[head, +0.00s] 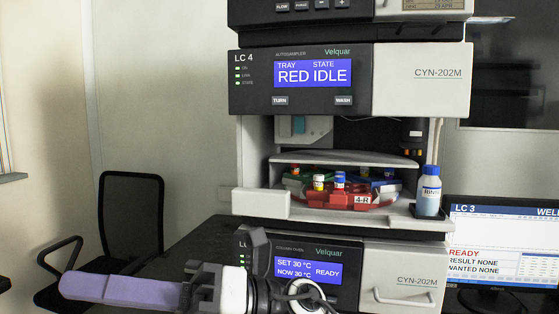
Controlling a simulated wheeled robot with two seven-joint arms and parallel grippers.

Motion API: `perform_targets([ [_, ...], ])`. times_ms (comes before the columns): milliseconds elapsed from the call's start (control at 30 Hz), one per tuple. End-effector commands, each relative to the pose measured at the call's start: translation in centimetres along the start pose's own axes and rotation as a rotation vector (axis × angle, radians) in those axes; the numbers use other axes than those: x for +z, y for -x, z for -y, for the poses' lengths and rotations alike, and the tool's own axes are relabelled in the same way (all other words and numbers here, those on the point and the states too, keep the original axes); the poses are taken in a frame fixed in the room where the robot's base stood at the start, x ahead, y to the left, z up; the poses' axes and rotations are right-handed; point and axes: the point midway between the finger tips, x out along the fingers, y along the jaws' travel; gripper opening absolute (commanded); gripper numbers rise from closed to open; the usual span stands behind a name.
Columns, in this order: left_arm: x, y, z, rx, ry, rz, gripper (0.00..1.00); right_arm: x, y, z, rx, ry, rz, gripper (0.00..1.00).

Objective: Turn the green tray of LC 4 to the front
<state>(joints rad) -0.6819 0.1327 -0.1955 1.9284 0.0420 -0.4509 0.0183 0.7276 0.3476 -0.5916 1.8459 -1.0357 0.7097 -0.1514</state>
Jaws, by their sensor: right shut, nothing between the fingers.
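The LC 4 autosampler (300,70) has a display (313,74) reading tray RED, state IDLE. A TURN button (280,100) and a WASH button (343,100) sit below the display. In the open bay under it, the red tray (325,197), labelled 4-R, faces front and holds several vials. Part of the green tray (292,181) shows behind it at the left; the rest is hidden. My right gripper (258,243) is shut and empty, low in front of the lower unit's left side. My left gripper is not seen.
A blue-capped bottle (429,192) stands at the bay's right. The column oven (320,268) below reads 30 °C, READY, and has a door handle (404,299). A monitor (503,245) for LC 3 stands at right, a black chair (130,215) at left.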

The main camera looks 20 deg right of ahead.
Motion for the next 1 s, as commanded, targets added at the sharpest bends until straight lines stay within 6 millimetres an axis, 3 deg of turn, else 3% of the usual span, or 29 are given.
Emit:
perform_targets([
  [33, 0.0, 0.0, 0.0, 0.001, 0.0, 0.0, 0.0, -0.2, -1.0, -1.1, -0.036, 0.153, -0.122, 0.0],
  [100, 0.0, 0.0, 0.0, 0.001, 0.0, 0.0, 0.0, -0.8, -1.6, -1.5, -0.108, 0.35, -0.288, 0.0],
  [167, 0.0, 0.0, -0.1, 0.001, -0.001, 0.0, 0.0, -0.7, -1.5, -1.3, -0.185, 0.513, -0.423, 0.0],
  [267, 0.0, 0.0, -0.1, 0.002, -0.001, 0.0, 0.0, 1.0, -0.3, -0.8, -0.349, 0.775, -0.628, 0.0],
  [367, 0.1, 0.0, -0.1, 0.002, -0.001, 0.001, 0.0, 4.8, 1.9, -0.9, -0.559, 1.012, -0.802, 0.0],
  [500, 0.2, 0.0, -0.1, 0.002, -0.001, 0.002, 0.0, 12.3, 6.1, -3.8, -0.916, 1.273, -0.969, 0.0],
  [600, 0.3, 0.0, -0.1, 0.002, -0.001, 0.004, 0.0, 16.6, 8.7, -7.0, -1.133, 1.374, -1.021, 0.0],
  [700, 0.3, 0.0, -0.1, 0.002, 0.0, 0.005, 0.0, 19.5, 10.7, -10.1, -1.301, 1.43, -1.037, 0.0],
  [833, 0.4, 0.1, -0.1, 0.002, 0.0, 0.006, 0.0, 21.5, 12.2, -12.8, -1.436, 1.459, -1.038, 0.0],
  [1000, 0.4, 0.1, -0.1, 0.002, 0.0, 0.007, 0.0, 22.3, 12.9, -14.0, -1.493, 1.468, -1.037, 0.0],
])
